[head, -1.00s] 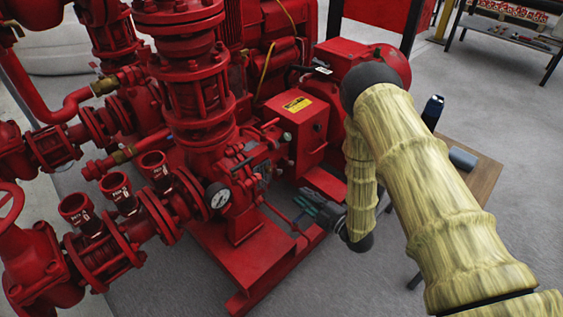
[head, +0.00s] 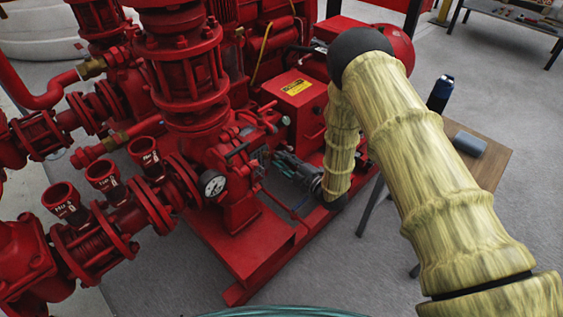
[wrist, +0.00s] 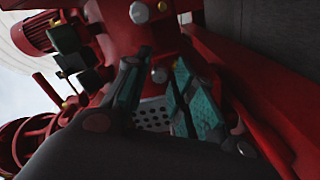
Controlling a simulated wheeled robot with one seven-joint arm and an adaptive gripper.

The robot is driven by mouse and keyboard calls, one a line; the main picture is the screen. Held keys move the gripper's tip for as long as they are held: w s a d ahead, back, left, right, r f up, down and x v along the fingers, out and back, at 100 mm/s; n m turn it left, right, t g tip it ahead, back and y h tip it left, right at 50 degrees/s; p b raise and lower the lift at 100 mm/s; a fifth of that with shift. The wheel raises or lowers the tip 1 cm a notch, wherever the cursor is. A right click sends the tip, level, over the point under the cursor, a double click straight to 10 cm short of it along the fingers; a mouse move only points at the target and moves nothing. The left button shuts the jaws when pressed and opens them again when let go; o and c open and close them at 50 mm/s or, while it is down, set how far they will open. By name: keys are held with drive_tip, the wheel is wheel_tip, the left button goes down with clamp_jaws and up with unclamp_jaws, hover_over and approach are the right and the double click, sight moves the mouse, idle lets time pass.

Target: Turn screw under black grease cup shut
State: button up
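My gripper (head: 277,158) is low beside the pump body in the head view, just right of its bearing end. In the wrist view my gripper (wrist: 157,66) has two dark fingers with teal pads, apart, with a visible gap between them. A silver round knob (wrist: 160,75) shows in that gap, beyond or near the fingertips; contact cannot be told. A second silver round head (wrist: 139,12) is farther up on the red casting. I cannot make out the black grease cup or its screw with certainty. My arm covers part of the pumpset's right side.
The red pump (head: 225,160) has a pressure gauge (head: 213,184) and open red cups (head: 62,199) on its left pipe. A red box with a yellow label (head: 297,87) stands above my gripper. A wooden table (head: 487,165) is at right. Grey floor is free in front.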

drive_tip(key=shift+w+a, duration=0.35)
clamp_jaws()
drive_tip(key=shift+d+r+m+p, duration=0.1)
drive_tip(key=shift+m+p, duration=0.3)
drive_tip(key=shift+m, duration=0.1)
drive_tip(key=m+p, duration=0.7)
drive_tip(key=m, duration=1.2)
drive_tip(key=shift+d+m, duration=0.1)
drive_tip(key=shift+m, duration=0.2)
